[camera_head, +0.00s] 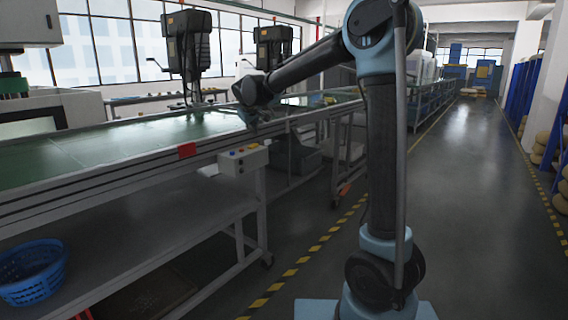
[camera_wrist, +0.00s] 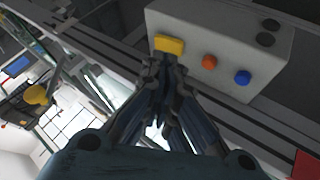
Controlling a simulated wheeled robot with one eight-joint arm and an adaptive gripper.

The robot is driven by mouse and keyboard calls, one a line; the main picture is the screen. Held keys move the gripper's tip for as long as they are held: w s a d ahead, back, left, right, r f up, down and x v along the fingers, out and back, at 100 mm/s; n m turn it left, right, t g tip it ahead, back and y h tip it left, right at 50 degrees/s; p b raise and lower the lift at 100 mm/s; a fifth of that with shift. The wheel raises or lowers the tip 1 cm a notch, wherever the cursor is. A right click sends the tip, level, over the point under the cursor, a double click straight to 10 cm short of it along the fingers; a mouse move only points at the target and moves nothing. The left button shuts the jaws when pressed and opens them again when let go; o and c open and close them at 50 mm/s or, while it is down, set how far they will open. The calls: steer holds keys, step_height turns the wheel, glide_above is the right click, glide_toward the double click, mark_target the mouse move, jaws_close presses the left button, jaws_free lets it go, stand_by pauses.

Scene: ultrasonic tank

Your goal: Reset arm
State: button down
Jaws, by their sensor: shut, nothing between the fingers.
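My gripper (camera_head: 252,124) hangs at the end of my bent arm, over the front edge of the green-topped bench in the head view. In the wrist view, the fingertips of my gripper (camera_wrist: 163,66) are together and hold nothing. They point at a yellow button (camera_wrist: 169,45) on a pale control box (camera_wrist: 222,28); whether they touch it I cannot tell. An orange-red button (camera_wrist: 209,62) and a blue button (camera_wrist: 243,78) sit beside the yellow one. The control box also shows in the head view (camera_head: 240,167), on the front of the bench just below my gripper.
The long green bench (camera_head: 60,160) runs along the left, with a red tag (camera_head: 187,150) on its edge. Dark machines (camera_head: 188,45) stand behind it. A blue basket (camera_head: 32,272) sits on the lower shelf. The aisle floor (camera_head: 470,190) on the right is clear.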

steer(key=s+d+f+m+g+h, duration=0.1)
steer(key=s+d+f+m, duration=0.1)
steer(key=s+d, duration=0.6)
steer(key=s+d+f+m+g, duration=0.1)
steer(key=s+d, duration=0.3)
steer(key=d, duration=0.7)
steer(key=s+d+f+m+g+h, duration=0.1)
steer(key=s+d+f+m, duration=0.1)
steer(key=s+d, duration=0.65)
steer(key=s+d+f+m+g, duration=0.1)
steer(key=s+d+f, duration=0.3)
steer(key=s, duration=0.4)
steer(key=s+d+f+m+g, duration=0.1)
steer(key=s+d+f+m, duration=0.1)
steer(key=s+d+f, duration=0.2)
steer(key=s+d+f+m+g+y, duration=0.1)
steer(key=s+d+f, duration=0.3)
steer(key=s+f, duration=0.5)
steer(key=s, duration=0.3)
steer(key=shift+s+d+f, duration=0.15)
steer(key=shift+f, duration=0.05)
steer(key=shift+w+f, duration=0.2)
steer(key=shift+w, duration=0.25)
